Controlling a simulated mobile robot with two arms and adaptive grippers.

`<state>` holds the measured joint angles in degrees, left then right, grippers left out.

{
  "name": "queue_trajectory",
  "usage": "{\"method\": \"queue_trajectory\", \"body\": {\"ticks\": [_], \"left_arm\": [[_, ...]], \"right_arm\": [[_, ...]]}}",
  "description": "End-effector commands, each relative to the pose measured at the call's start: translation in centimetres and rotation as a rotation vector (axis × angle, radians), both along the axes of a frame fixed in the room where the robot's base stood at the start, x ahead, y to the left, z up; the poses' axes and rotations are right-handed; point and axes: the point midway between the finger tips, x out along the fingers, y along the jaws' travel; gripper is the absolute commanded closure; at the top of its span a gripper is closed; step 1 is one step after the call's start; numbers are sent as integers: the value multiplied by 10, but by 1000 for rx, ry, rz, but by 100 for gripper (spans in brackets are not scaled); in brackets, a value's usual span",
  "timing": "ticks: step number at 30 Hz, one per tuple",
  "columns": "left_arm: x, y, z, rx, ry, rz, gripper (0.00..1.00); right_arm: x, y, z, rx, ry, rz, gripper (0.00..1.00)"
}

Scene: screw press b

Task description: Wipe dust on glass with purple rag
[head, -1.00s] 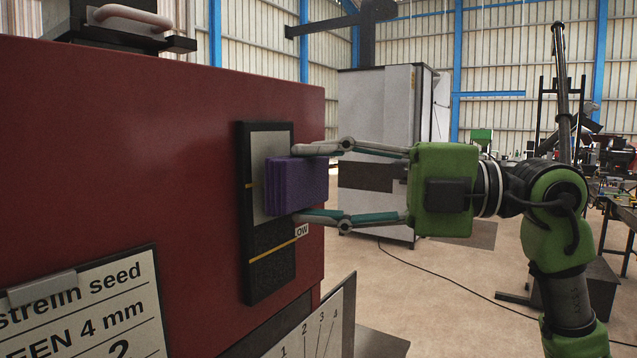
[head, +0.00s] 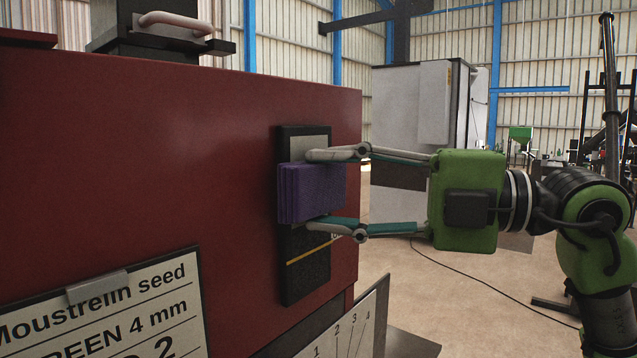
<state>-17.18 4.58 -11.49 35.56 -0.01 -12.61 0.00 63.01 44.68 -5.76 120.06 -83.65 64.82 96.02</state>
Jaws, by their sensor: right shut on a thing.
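The purple rag (head: 305,193) is a folded block held between the fingers of my right gripper (head: 335,190), which is shut on it. The rag lies in front of the glass, a tall narrow gauge window in a black frame (head: 288,240) on the red machine. It covers the middle of the window and seems to touch it. Above the rag a light grey strip of glass (head: 309,148) shows. Below it the glass is dark and speckled (head: 312,262), with a yellow line across it. The glass behind the rag is hidden. My left gripper is not in view.
The red machine body (head: 150,160) fills the left side. A sign reading "Moustrelin seed" (head: 110,310) is at lower left, and a numbered scale plate (head: 350,325) juts out below the window. A grey cabinet (head: 415,110) stands behind. Open floor lies at right.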

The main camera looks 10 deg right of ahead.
Motion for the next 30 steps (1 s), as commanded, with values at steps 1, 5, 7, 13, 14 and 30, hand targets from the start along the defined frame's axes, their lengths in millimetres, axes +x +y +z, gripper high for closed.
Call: {"method": "queue_trajectory", "body": {"ticks": [1,5,7,13,14,30], "left_arm": [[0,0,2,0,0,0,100],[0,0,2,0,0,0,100],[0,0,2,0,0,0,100],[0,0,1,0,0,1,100],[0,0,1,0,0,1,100],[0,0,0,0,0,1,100]], "right_arm": [[-2,3,1,-1,-3,0,80],[-4,6,0,0,0,0,80],[-4,7,0,0,0,0,80],[-3,5,0,0,1,-1,80],[-2,4,-1,1,2,-1,80],[17,-24,-1,0,0,-1,80]]}}
